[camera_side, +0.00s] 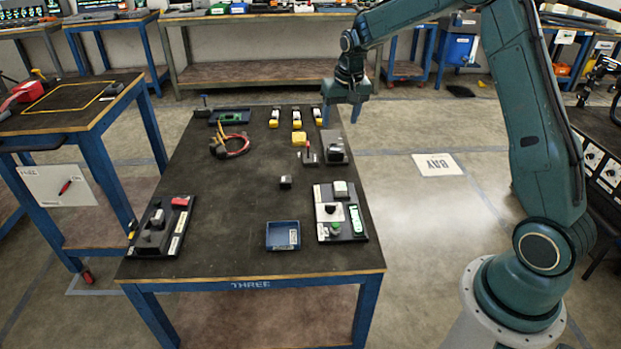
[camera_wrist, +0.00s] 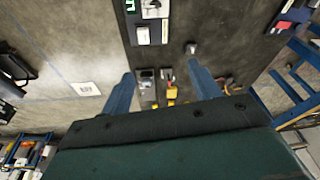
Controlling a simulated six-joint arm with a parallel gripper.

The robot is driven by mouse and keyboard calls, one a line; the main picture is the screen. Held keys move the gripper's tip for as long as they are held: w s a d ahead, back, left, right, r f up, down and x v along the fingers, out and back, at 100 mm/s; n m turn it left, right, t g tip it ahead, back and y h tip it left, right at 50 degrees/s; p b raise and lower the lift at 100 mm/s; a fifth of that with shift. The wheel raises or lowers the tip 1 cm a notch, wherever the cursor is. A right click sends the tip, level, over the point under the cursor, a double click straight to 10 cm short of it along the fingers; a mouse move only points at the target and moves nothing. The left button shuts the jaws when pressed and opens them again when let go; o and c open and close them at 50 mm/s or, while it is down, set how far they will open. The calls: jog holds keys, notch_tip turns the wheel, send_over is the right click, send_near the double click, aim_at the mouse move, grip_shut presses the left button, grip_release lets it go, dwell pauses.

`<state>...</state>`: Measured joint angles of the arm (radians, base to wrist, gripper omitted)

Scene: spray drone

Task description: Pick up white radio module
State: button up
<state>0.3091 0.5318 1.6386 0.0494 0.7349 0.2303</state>
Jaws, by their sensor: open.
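A white block (camera_side: 340,188), which looks like the white radio module, sits at the far end of a dark panel (camera_side: 321,233) on the table's right side. It also shows near the top of the wrist view (camera_wrist: 142,36). My gripper (camera_side: 341,118) is open and empty, above the table's far right edge. It is well beyond the white block and apart from it. In the wrist view, the blue fingers of my gripper (camera_wrist: 161,74) are spread wide with a gap between them.
A small dark block (camera_side: 286,182) and blue tray (camera_side: 283,235) lie left of the panel. The table's middle left is clear.

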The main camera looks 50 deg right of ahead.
jog(key=w+d+f+m, duration=0.1)
jog(key=d+f, duration=0.3)
jog(key=f, duration=0.5)
jog(key=w+d+f+m+g, duration=0.1)
jog(key=w+d+f, duration=0.1)
jog(key=d+f, duration=0.3)
notch_tip(320, 180, down, 4)
jog(key=shift+w+r, duration=0.15)
jog(key=shift+w, duration=0.25)
send_over(341, 186)
jog(key=shift+s+a+f, duration=0.15)
jog(key=shift+s+f, duration=0.05)
jog(key=shift+f, duration=1.9)
jog(key=shift+s+a+f, duration=0.1)
jog(key=shift+s+f, duration=0.05)
jog(key=shift+f, duration=1.95)
jog(key=shift+f, duration=0.1)
jog(key=shift+w+d+f, duration=0.1)
jog(key=shift+w+f, duration=0.05)
jog(key=shift+f, duration=1.1)
jog(key=shift+w+d+f, duration=0.1)
jog(key=shift+w+f, duration=0.05)
jog(key=shift+f, duration=1.1)
jog(key=shift+c, duration=0.4)
jog(key=c, duration=1.1)
jog(key=shift+r, duration=0.1)
